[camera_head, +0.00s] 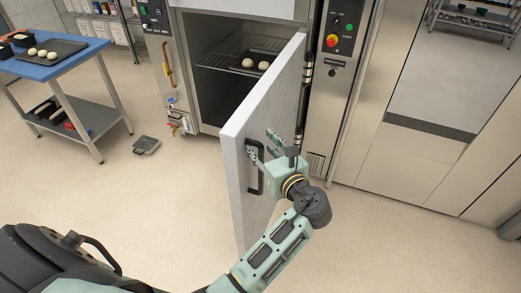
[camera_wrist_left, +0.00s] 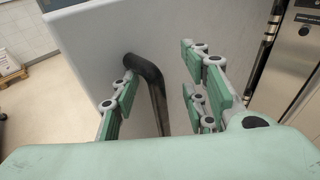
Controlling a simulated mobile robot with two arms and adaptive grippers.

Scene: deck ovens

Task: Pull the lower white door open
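The lower white door (camera_head: 270,105) stands swung far out from the oven chamber, hinged at its right side. Its dark bar handle (camera_head: 261,182) is on the face toward my arm. My left gripper (camera_head: 262,146) is at the door face by the upper part of the handle. In the left wrist view, the gripper's green fingers (camera_wrist_left: 160,80) are spread apart. The handle (camera_wrist_left: 153,78) runs between them, closer to the left finger, with gaps visible on the right. The door face (camera_wrist_left: 95,45) lies just beyond the fingertips. My right gripper is not in view.
The open oven chamber (camera_head: 212,85) holds a wire rack with a dark tray and pale dough pieces. A blue-topped table (camera_head: 75,62) stands at the left. A small grey scale-like item (camera_head: 146,145) lies on the floor. The floor left of the door is mostly clear.

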